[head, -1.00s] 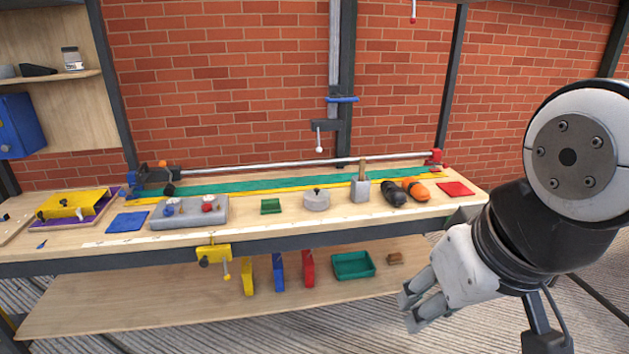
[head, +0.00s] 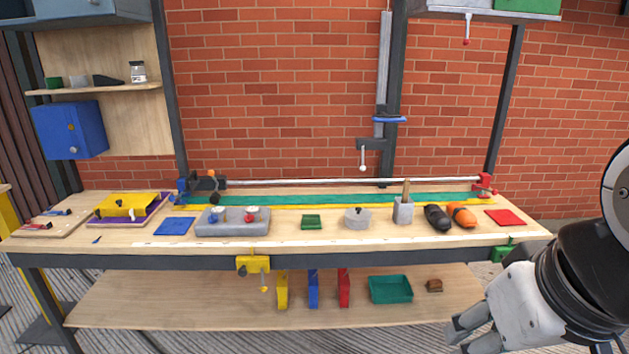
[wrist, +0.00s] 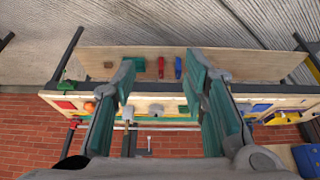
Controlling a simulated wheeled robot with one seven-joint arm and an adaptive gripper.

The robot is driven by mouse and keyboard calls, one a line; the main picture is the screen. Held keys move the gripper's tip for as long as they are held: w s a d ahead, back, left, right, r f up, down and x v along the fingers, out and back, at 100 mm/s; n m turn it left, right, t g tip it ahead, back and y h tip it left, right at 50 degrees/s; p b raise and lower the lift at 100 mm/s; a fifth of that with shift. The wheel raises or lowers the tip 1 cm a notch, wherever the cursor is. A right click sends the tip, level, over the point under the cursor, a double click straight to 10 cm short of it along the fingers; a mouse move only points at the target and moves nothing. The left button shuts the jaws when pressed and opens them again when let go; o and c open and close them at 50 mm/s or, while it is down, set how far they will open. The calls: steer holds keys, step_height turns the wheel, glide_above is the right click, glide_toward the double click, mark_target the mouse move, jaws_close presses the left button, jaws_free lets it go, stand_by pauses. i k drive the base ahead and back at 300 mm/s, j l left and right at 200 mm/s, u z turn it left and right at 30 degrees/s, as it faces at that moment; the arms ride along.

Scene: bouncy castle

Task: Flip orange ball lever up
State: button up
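A small orange ball (head: 211,173) shows on a dark block at the left end of the metal rail; its lever is too small to make out. A yellow clamp (head: 253,264) on the bench's front edge has a hanging rod ending in a yellow-orange ball (head: 264,289). I cannot tell for certain which is the orange ball lever. My gripper (head: 468,337) is at the lower right, in front of the bench and well apart from both. In the wrist view my gripper (wrist: 162,62) has its two fingers wide apart, with nothing between them.
The workbench (head: 385,242) carries a grey block (head: 232,222), a green tray (head: 312,222), dark and orange rounded objects and a red mat (head: 505,218). A white-ball lever (head: 363,160) hangs from the wall column. Below is a shelf with a green bin (head: 390,289).

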mark_target(214, 178)
steer(key=i+j+u, duration=0.2)
steer(key=i+j, duration=0.35)
steer(key=j, duration=0.4)
steer(key=i+j+u, duration=0.15)
steer(key=i+j, duration=0.45)
steer(key=j, duration=0.25)
steer(key=i+j+u, duration=0.2)
steer(key=i+j, duration=0.4)
steer(key=j, duration=0.2)
